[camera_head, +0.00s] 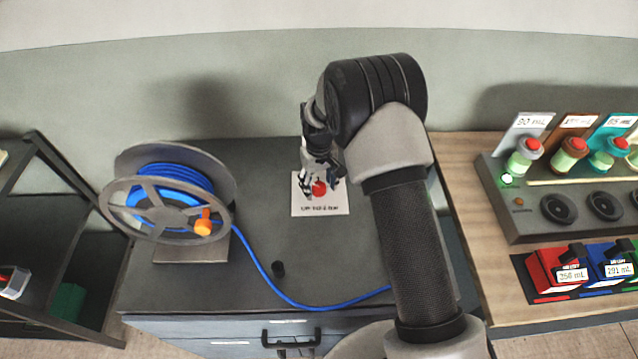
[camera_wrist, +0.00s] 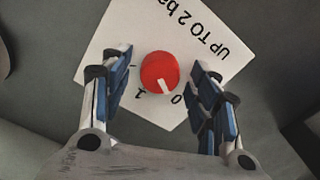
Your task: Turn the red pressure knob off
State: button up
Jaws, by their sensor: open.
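The red pressure knob (camera_head: 319,188) is round and sits on a white label plate (camera_head: 334,208) on the dark cabinet top. In the wrist view the knob (camera_wrist: 158,70) has a white pointer line that points down and slightly right, between the 1 and the 0 marks, closer to the 0. The plate (camera_wrist: 118,42) reads "UP TO 2 ba...", partly cut off. My gripper (camera_head: 322,181) is open above the plate. In the wrist view its blue-padded fingers (camera_wrist: 157,78) stand on either side of the knob, with gaps between. I see no contact.
A reel of blue hose (camera_head: 172,190) with an orange handle stands left on the cabinet top (camera_head: 230,290). A dispenser console (camera_head: 530,215) with bottles and red, blue and green containers is on the wooden bench right.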

notch_tip(320, 180, up, 12)
dwell(0.4)
dwell(0.4)
notch_tip(320, 180, up, 11)
jog(key=m+t, duration=0.1)
send_over(319, 186)
jog(key=s+d, duration=0.4)
jog(key=s, duration=0.1)
jog(key=s+d+r+m+t, duration=0.1)
jog(key=s+d+r, duration=0.2)
jog(key=s+r, duration=0.5)
jog(key=s+d+m+t, duration=0.1)
jog(key=s+d, duration=0.1)
jog(key=s, duration=0.8)
jog(key=s+d+m+t, duration=0.1)
jog(key=s+d, duration=0.1)
jog(key=s, duration=0.8)
jog(key=shift+d+r+m+t, duration=0.2)
jog(key=shift+d+m+t, duration=0.1)
jog(key=shift+m, duration=0.1)
jog(key=shift+w, duration=0.1)
